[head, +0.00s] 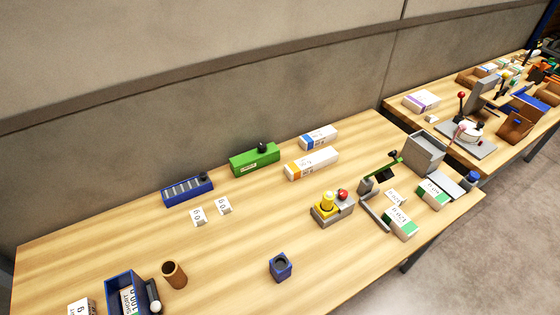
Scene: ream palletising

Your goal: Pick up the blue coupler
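A small blue block with a dark round recess in its top (280,267) stands upright near the front middle of the wooden table. It looks like the blue coupler, but I cannot be sure. A smaller dark blue round piece (472,180) sits near the table's right edge, by the grey device. Neither of my grippers is in the head view, and nothing touches the blue block.
The wooden table (235,235) is clear around the blue block. A brown cup (174,275) and a blue bin (111,293) stand to its left. A grey base with yellow and red parts (333,213) stands to its upper right. White boxes (310,163) lie behind.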

